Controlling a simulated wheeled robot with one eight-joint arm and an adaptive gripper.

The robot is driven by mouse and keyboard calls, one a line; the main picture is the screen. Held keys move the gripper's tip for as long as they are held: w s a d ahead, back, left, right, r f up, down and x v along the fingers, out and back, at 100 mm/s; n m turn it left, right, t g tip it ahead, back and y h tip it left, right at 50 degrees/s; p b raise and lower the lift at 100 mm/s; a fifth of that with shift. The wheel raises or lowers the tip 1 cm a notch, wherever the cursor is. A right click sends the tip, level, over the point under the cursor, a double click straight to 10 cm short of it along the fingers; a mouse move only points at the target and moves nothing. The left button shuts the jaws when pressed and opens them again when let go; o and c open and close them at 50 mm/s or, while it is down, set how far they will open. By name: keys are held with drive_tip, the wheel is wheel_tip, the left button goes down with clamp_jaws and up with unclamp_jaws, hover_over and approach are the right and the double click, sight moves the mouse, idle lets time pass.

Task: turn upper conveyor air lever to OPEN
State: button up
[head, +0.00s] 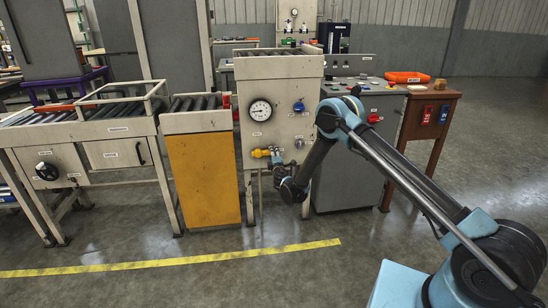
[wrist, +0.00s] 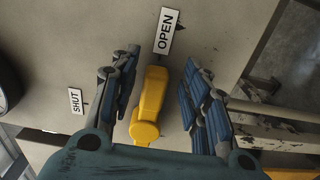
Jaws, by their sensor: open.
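The yellow air lever (wrist: 152,100) shows in the wrist view on a beige panel. Its length runs up the picture toward the OPEN label (wrist: 166,30); the SHUT label (wrist: 76,101) is off to its left. My gripper (wrist: 160,68) is open, with one finger on each side of the lever. A gap shows between the lever and the fingers on both sides. In the head view the yellow lever (head: 260,153) is low on the beige press cabinet, with my gripper (head: 275,157) at its right end, partly covering it.
A round gauge (head: 260,110) and a blue knob (head: 298,107) are above the lever. A roller conveyor (head: 78,112) and a yellow-orange panel (head: 205,178) stand to the left. A grey control console (head: 345,180) is to the right, behind my arm. Open floor lies in front.

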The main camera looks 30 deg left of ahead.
drive_tip(key=v, duration=1.1)
drive_tip(key=shift+s+d, duration=0.25)
